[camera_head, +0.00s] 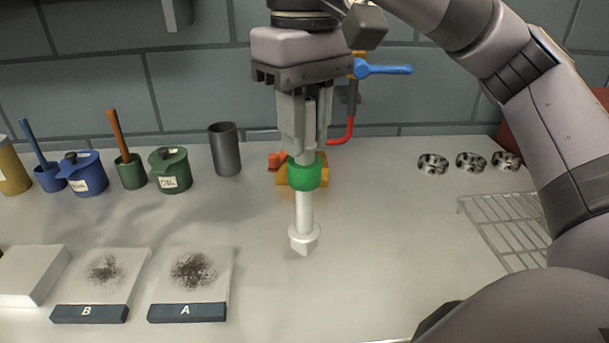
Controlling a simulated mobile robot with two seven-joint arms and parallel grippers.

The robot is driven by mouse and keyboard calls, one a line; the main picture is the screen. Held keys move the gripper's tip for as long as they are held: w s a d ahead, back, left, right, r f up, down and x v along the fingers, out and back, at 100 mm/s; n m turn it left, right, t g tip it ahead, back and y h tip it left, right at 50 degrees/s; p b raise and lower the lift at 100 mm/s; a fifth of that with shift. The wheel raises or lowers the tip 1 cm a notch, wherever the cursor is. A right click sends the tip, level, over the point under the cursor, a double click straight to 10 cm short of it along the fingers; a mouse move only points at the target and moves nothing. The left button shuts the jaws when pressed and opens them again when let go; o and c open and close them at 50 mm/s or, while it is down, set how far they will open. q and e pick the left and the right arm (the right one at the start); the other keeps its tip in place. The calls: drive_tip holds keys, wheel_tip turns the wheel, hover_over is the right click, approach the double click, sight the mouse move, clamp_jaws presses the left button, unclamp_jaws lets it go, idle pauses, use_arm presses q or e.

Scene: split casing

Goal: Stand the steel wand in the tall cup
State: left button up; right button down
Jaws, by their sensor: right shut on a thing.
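My right gripper (304,142) points down in the middle of the picture and is shut on the steel wand (304,212). The wand hangs upright below the jaws, with a green band near the fingertips, a pale shaft and a wider tip at the bottom. Its top is partly hidden between the fingers. The tall cup (225,150), a dark grey open cylinder, stands upright on the bench to the left of the gripper, near the wall. The wand is apart from the cup. My left gripper is not in view.
Green (170,171) and blue (83,175) lidded pots stand left of the cup. Tiles A (222,285) and B (128,290) lie in front. A valve with a blue handle (385,69) and red pipe is behind the gripper. A wire rack (500,225) lies right.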

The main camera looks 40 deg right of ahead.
sight(305, 160)
drive_tip(key=shift+f+b, duration=0.75)
drive_tip(key=shift+f, duration=1.5)
drive_tip(key=shift+f, duration=0.1)
drive_tip(key=c, duration=0.9)
unclamp_jaws()
drive_tip(key=shift+c, duration=0.2)
